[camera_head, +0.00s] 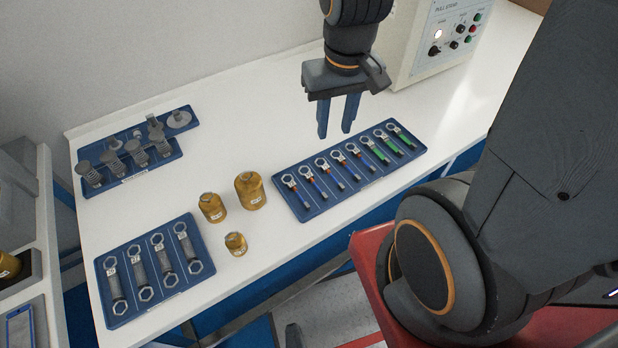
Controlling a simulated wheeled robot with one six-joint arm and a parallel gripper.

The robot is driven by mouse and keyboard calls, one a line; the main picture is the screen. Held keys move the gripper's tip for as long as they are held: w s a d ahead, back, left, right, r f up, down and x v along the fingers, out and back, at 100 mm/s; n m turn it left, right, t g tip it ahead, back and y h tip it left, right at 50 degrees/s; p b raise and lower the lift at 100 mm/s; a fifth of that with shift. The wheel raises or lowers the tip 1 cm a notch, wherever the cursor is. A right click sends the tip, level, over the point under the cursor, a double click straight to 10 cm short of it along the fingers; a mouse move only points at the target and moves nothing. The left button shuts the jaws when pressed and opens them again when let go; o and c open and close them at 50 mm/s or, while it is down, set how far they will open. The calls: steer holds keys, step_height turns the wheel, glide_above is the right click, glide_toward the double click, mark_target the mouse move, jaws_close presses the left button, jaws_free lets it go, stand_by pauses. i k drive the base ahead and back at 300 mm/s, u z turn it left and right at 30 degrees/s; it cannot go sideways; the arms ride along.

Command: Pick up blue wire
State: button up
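My gripper (336,124) points down with its two blue fingers apart and nothing between them. In the picture it is just behind and above the middle of a blue tray (322,208) on the white table. The tray holds a row of ring-ended pieces with coloured wire-like shafts. Blue shows on pieces towards the left of the row, one of them a blue wire (318,187). Some of the left pieces also show red or orange. Green wires (378,152) lie towards the right. The exact colours of the middle pieces are too small to tell.
Brass weights (251,192) stand left of the tray. Another blue tray (122,310) with ring-ended grey pieces is at the front left. A tray of grey metal parts (163,159) is at the back left. A control box (433,40) stands behind right.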

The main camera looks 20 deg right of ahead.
mark_target(292, 184)
steer(key=u, duration=0.55)
steer(key=k, duration=1.3)
steer(key=u, duration=0.05)
steer(key=i, duration=0.7)
steer(key=z, duration=0.65)
